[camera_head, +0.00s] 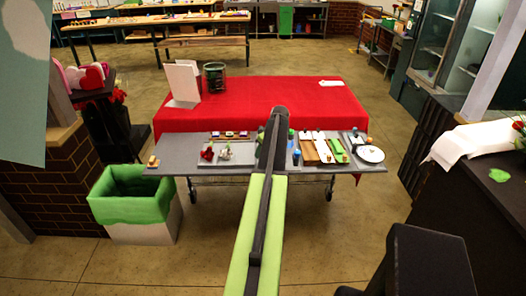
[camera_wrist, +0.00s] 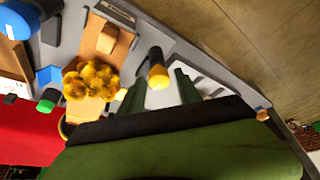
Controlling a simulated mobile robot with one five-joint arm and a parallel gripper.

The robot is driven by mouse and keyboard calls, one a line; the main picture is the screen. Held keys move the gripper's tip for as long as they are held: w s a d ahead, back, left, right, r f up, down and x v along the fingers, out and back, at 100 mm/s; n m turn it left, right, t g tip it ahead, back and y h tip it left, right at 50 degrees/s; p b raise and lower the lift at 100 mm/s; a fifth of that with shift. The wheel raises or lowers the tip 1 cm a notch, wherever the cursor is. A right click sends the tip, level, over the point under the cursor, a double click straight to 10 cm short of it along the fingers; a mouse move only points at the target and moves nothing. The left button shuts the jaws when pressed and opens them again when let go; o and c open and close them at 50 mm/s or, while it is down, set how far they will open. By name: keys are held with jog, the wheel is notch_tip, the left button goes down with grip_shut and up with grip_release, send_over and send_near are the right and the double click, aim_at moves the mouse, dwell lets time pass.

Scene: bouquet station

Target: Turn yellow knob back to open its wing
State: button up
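A yellow-capped knob (camera_wrist: 158,77) on a dark post shows in the middle of the wrist view. My gripper (camera_wrist: 159,92) is open, its two dark green fingers spread to the left and right of the knob. The knob lies between or just beyond the fingertips; I cannot tell whether they touch it. A pale slotted panel (camera_wrist: 205,82) lies behind the right finger. I cannot make out which part is the knob's wing. In the head view my arm reaches over the grey table (camera_head: 230,176) and hides its middle.
A yellow flower cluster (camera_wrist: 91,80) lies left of the fingers by a brown board (camera_wrist: 103,38). Blue (camera_wrist: 47,76) and green (camera_wrist: 48,100) pieces stand farther left. A red-covered table (camera_head: 250,95) is behind the grey one. A green-lined bin (camera_head: 135,200) stands at front left.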

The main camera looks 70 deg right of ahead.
jog(key=shift+o, duration=0.7)
jog(key=p+v, duration=1.6)
jog(key=v, duration=0.1)
jog(key=shift+r, duration=0.2)
jog(key=shift+s, duration=0.1)
